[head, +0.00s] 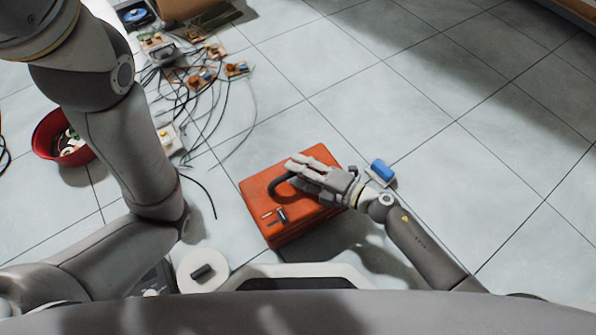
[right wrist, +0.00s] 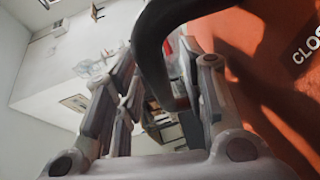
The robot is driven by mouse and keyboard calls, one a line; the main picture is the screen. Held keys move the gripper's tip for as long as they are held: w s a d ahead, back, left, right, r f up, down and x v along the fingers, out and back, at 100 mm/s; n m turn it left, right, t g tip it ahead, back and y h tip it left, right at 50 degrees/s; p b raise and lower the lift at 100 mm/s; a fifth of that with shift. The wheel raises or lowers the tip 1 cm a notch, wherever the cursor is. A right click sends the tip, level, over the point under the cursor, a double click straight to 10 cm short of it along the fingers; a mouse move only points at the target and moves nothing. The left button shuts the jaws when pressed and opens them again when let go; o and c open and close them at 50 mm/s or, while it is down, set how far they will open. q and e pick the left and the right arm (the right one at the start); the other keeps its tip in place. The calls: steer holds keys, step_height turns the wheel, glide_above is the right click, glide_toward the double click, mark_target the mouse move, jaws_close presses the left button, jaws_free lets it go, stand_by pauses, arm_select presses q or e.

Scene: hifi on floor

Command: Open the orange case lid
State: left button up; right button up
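The orange case (head: 318,156) lies on the tiled floor in the head view. Its lid looks shut. A black curved handle (head: 277,184) stands up from it, and small metal latch parts (head: 281,215) show near its front left. My right gripper (head: 300,168) is over the case at the handle. In the right wrist view its fingers (right wrist: 158,70) are apart, with the black handle (right wrist: 150,50) passing between them, nearer the right finger. I cannot tell whether they touch it. The case's orange surface (right wrist: 265,45) fills the right side there. My left gripper is out of view.
A blue object (head: 382,170) lies just right of the case. A red bowl (head: 42,143) with small items is at the left. Cables and small circuit boards (head: 195,80) spread over the floor at upper left. The tiles at right are clear.

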steer(key=shift+w+a, duration=0.2)
steer(key=shift+a, duration=0.05)
jaws_close()
stand_by(0.4)
